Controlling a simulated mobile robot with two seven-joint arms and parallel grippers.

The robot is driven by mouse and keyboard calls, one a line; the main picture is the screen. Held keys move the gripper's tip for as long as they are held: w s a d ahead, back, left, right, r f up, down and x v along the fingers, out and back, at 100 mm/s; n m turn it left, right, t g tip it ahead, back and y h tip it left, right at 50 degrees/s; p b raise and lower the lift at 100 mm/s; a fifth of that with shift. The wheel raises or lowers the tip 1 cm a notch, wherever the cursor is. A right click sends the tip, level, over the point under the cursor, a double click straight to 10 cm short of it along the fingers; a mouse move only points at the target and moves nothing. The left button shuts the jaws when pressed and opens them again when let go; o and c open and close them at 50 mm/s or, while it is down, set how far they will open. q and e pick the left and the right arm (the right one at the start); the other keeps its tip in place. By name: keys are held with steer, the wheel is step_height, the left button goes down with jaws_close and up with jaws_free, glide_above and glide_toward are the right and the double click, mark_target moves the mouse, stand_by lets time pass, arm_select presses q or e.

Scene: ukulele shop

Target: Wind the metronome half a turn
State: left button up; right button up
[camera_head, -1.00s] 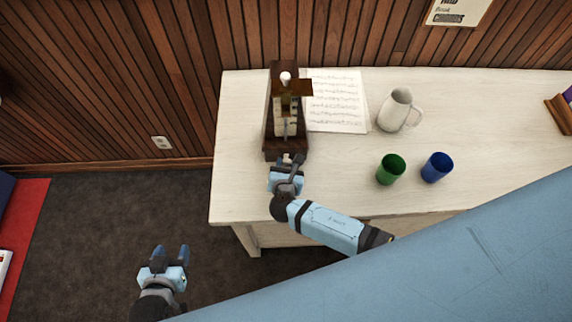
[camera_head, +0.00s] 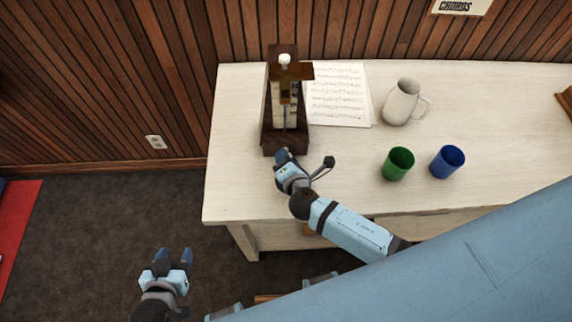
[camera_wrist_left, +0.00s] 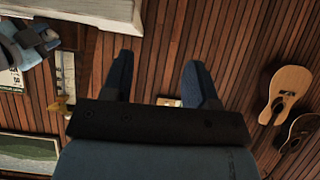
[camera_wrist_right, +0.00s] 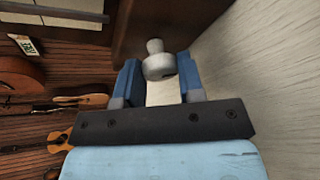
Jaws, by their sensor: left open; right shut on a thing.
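The metronome (camera_head: 270,118) is a tall dark wooden case with a pale scale face. It stands upright on the white table, near the table's left end. My right gripper (camera_head: 283,155) is at the lower front of the metronome. In the right wrist view, a grey metal winding key (camera_wrist_right: 158,64) sits between my right gripper's fingertips (camera_wrist_right: 160,72), next to the dark case. The fingers are shut on it. In the head view the key is hidden by the gripper. My left gripper (camera_head: 173,253) is open and empty, off the table's left side above the dark floor.
Sheet music (camera_head: 337,95) lies right of the metronome. A white jug (camera_head: 400,103), a green cup (camera_head: 398,164) and a blue cup (camera_head: 447,162) stand farther right on the table (camera_head: 235,190). The wood-panelled wall is close behind. The table's front left corner is bare.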

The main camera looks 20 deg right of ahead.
steer(key=m+b, duration=0.1)
steer(key=b, duration=0.1)
steer(key=m+y+b, duration=0.1)
steer(key=b, duration=0.1)
steer(key=m+t+b, duration=0.1)
steer(key=b, duration=0.1)
steer(key=shift+d+f, duration=0.15)
steer(key=shift+f, duration=0.1)
steer(key=shift+m+y+b, duration=0.4)
steer(key=shift+b, duration=0.05)
steer(key=shift+r, duration=0.15)
steer(key=o, duration=0.9)
